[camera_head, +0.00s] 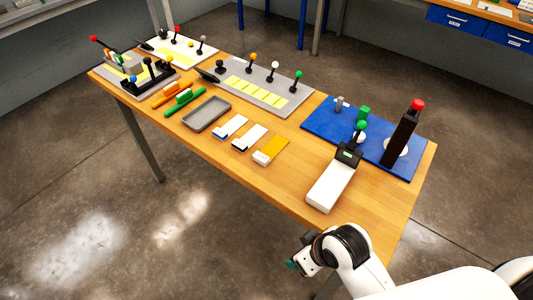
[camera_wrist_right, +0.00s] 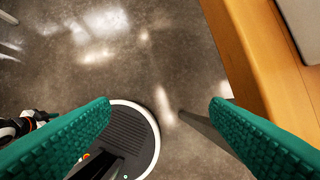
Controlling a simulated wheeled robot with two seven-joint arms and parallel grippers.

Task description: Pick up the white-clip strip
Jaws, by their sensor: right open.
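Three short strips lie side by side near the front edge of the wooden table in the head view. The rightmost is a yellow strip with a white clip (camera_head: 271,149) at its near end. Left of it lie a white strip with a dark clip (camera_head: 249,138) and a white strip with a blue clip (camera_head: 231,127). My right gripper (camera_head: 292,264) is off the table's front edge, below and apart from the strips. My left gripper is not in view.
A white device with a black head (camera_head: 328,187) stands right of the strips, near the table edge (camera_wrist_right: 240,55). A grey tray (camera_head: 207,113) lies left of them. Behind are a grey board (camera_head: 240,77) with coloured knobs and a blue mat (camera_head: 318,127) bearing a dark red-topped post.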

